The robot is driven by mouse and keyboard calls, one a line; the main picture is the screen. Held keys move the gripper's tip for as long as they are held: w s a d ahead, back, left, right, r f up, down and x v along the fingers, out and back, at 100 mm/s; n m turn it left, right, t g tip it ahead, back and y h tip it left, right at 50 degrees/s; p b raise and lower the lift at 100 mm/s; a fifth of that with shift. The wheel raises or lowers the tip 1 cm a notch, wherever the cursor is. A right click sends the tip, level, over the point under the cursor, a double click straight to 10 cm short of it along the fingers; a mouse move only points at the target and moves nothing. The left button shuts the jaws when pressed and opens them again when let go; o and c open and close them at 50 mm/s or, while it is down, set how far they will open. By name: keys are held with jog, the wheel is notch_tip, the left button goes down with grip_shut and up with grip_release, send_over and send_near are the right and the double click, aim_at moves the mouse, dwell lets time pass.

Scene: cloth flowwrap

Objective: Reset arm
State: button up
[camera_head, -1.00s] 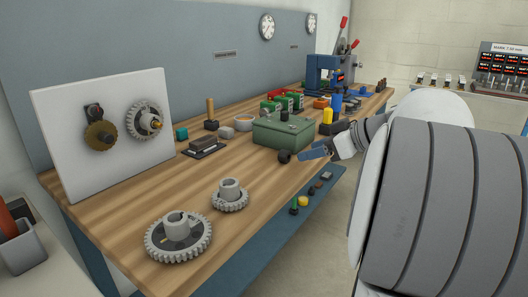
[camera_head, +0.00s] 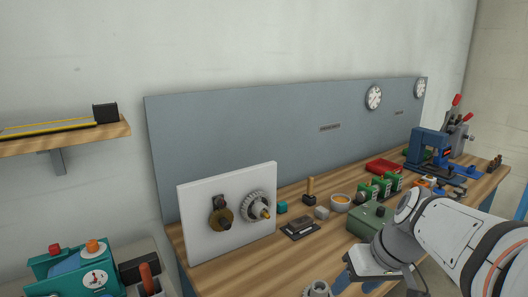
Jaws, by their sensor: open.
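My arm reaches in from the right edge, bent over the front of the wooden workbench (camera_head: 425,199). My gripper (camera_head: 366,286) is at the bottom of the view, in front of the green box (camera_head: 368,221), with its bluish fingers apart. The fingertips are partly cut off by the lower edge. Nothing is seen between them. The hub of a grey gear (camera_head: 318,288) shows just left of the gripper at the bottom edge. I cannot tell whether they touch.
A white panel (camera_head: 198,222) with two mounted gears stands on the bench's left. A black block (camera_head: 300,227), a bowl (camera_head: 341,201) and a red tray (camera_head: 384,167) lie behind the gripper. A blue machine (camera_head: 427,147) stands farther back. A teal device (camera_head: 68,272) is lower left.

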jog(key=s+a+r+m+h+p, duration=0.2)
jog(key=s+r+p, duration=0.4)
jog(key=p, duration=0.3)
jog(key=shift+s+a+r+h+p, duration=0.15)
jog(key=shift+s+a+h+p, duration=0.15)
jog(key=shift+h, duration=0.3)
